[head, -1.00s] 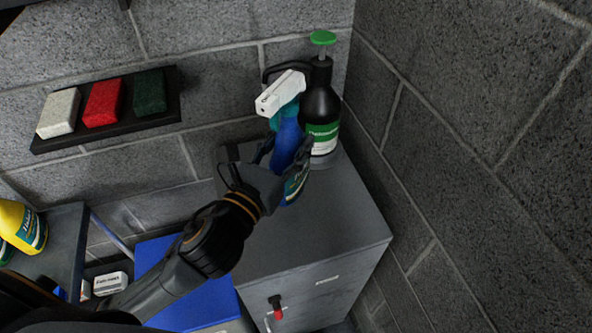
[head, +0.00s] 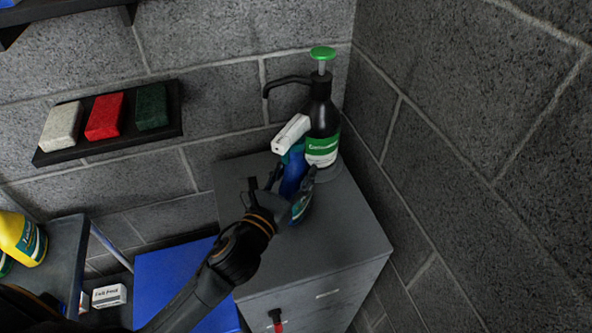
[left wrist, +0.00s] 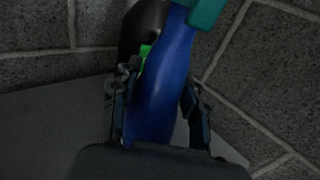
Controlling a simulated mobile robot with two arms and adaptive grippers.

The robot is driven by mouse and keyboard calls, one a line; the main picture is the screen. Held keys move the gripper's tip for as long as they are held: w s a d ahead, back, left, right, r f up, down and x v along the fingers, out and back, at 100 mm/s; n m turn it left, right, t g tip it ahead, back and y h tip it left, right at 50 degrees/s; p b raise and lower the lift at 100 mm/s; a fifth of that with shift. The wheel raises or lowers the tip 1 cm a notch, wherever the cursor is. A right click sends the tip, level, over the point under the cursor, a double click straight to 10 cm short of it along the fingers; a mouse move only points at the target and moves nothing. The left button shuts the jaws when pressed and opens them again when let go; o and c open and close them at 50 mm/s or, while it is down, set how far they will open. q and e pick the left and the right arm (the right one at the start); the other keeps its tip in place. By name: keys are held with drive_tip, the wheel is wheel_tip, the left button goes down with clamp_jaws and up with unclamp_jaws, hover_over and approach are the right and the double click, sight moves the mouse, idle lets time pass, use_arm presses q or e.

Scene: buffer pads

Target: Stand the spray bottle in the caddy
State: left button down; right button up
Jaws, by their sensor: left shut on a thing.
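A blue spray bottle with a white trigger head and teal collar (head: 294,171) is upright or slightly tilted over the grey cabinet top. My left gripper (head: 290,187) is shut on its body, with a finger on each side. In the left wrist view the blue bottle body (left wrist: 163,82) runs between the two fingers (left wrist: 157,105). Whether its base touches the cabinet is hidden. I cannot make out a caddy in these views. My right gripper is not in view.
A black pump bottle with a green top (head: 322,125) stands close behind the spray bottle. The grey cabinet top (head: 335,225) is clear in front. Block walls close in behind and right. A shelf (head: 110,140) holds sponges; a blue box (head: 165,270) sits lower left.

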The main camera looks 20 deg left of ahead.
use_arm(q)
drive_tip(key=shift+r, duration=0.1)
drive_tip(key=c, duration=1)
unclamp_jaws()
drive_tip(key=shift+f, duration=0.2)
drive_tip(key=shift+c, duration=0.2)
drive_tip(key=o, duration=0.3)
drive_tip(key=shift+o, duration=0.2)
drive_tip(key=shift+r, duration=0.1)
